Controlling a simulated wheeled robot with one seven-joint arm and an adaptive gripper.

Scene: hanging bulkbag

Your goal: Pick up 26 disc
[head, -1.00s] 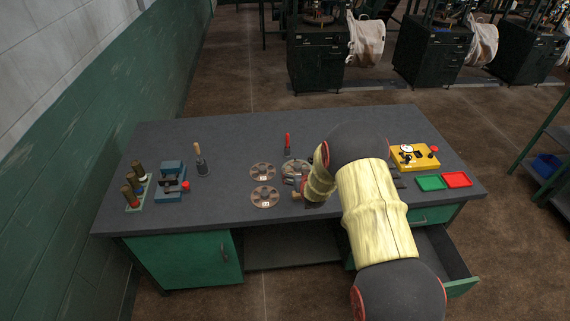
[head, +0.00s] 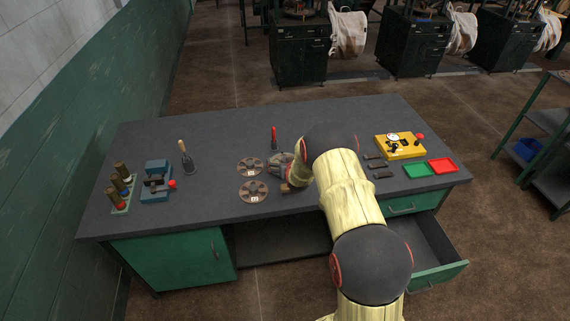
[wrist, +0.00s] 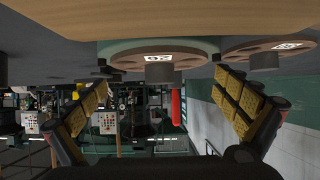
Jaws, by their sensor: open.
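The 26 disc (wrist: 165,57) is a brown round plate with a white label and a grey central hub. In the wrist view, which is upside down, it lies ahead of and between my fingers. In the head view my gripper (head: 283,173) and arm largely hide that spot. My gripper, also in the wrist view (wrist: 165,105), is open with yellow pads spread wide, and nothing shows between them. I cannot tell whether it touches the disc. A second disc (wrist: 270,46) lies beside it; the head view shows two discs to the left, one farther (head: 250,166) and one nearer (head: 253,191).
A red-handled tool (head: 273,136) stands behind the gripper. A yellow box (head: 400,147), a green tray (head: 419,171) and a red tray (head: 441,166) are at right. A blue vise (head: 157,182) is at left. A drawer (head: 425,262) hangs open. A tan surface (wrist: 160,18) fills the near wrist view.

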